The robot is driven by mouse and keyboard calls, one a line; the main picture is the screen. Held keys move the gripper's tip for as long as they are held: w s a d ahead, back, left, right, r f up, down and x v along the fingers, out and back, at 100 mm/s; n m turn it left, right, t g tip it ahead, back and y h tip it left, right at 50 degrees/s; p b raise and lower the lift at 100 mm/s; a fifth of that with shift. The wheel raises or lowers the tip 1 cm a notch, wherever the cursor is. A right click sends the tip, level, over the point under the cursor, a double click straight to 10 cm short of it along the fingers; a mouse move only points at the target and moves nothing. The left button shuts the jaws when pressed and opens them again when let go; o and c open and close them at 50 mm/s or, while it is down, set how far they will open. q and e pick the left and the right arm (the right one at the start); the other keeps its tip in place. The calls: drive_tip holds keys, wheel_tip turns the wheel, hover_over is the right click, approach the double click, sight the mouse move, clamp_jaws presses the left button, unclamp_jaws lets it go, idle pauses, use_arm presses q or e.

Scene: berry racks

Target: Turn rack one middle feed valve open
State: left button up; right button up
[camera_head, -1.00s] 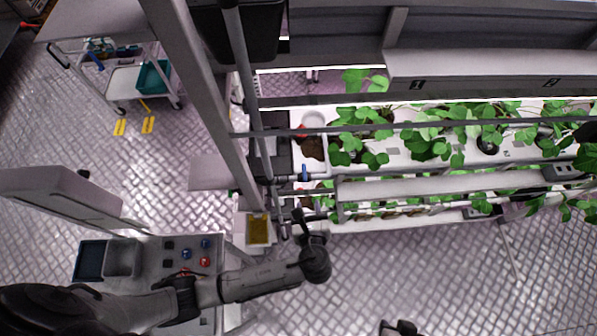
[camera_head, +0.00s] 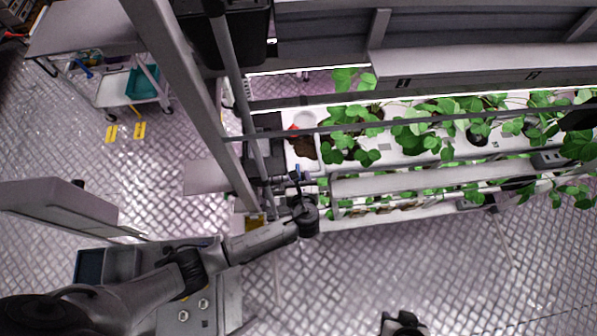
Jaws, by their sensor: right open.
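Rack one (camera_head: 403,83) is the left part of the plant rack, marked "1". A blue valve handle showed at its left end in the earlier view. Now my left gripper (camera_head: 290,181) is at that spot and mostly hides it. I cannot tell whether its fingers touch the handle or how the handle is turned. My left arm comes in from the lower left, with its dark wrist just in front of the rack's lower left corner. My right gripper (camera_head: 402,323) is open at the bottom edge, over bare floor, away from the rack.
A red part (camera_head: 293,130) shows above the valve area. Grey posts and a rail cross the rack's left end. A yellow-topped box (camera_head: 255,222) is beside my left forearm. A cart with a teal bin (camera_head: 142,83) stands at upper left. The floor at lower right is clear.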

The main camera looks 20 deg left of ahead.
use_arm(q)
drive_tip(key=shift+x, duration=1)
clamp_jaws()
